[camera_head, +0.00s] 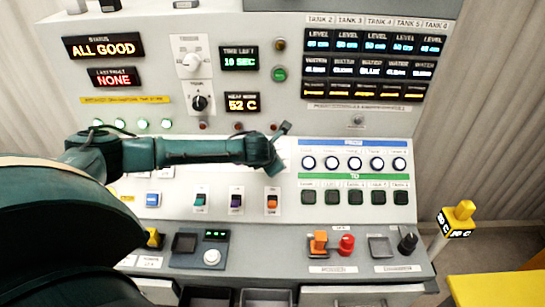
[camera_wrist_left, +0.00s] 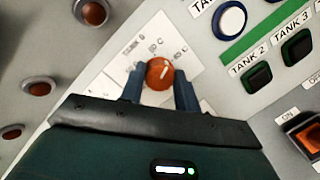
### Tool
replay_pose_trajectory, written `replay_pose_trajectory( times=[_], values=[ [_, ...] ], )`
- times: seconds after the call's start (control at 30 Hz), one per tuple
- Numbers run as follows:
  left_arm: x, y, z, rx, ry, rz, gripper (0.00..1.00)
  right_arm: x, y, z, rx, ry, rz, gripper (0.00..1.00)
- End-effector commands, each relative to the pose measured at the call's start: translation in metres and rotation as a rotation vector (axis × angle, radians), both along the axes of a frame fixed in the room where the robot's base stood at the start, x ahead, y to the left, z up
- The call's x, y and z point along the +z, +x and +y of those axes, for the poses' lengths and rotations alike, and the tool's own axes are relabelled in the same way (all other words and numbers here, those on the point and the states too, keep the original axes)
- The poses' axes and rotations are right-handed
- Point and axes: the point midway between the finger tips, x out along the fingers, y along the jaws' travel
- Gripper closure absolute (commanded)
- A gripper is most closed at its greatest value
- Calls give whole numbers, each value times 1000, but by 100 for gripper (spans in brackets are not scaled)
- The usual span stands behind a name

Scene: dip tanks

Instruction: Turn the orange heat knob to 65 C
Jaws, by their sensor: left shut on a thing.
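The orange heat knob (camera_wrist_left: 160,74) is round, with a white pointer line tilted slightly right of upright in the left wrist view. It sits on a white label plate (camera_wrist_left: 190,66) whose small temperature marks I cannot fully read. My left gripper (camera_wrist_left: 159,84) is shut on the knob, one blue finger on each side. In the head view my left gripper (camera_head: 280,148) reaches the panel's middle and hides the knob. The HEAT NOW display (camera_head: 242,102) reads 52 C. My right gripper is not in view.
Round blue-ringed buttons (camera_head: 355,163) and dark green square buttons (camera_head: 355,197) lie right of the gripper. Rocker switches (camera_head: 236,202) are below.

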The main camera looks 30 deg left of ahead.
Motion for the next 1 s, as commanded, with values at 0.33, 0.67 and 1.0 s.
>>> replay_pose_trajectory(
  times=[0.33,0.67,1.0],
  values=[
    [0,0,1,-194,133,81,91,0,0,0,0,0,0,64],
    [0,0,0,-277,188,117,91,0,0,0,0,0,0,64],
    [0,0,0,-289,197,123,91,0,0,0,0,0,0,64]
  ],
)
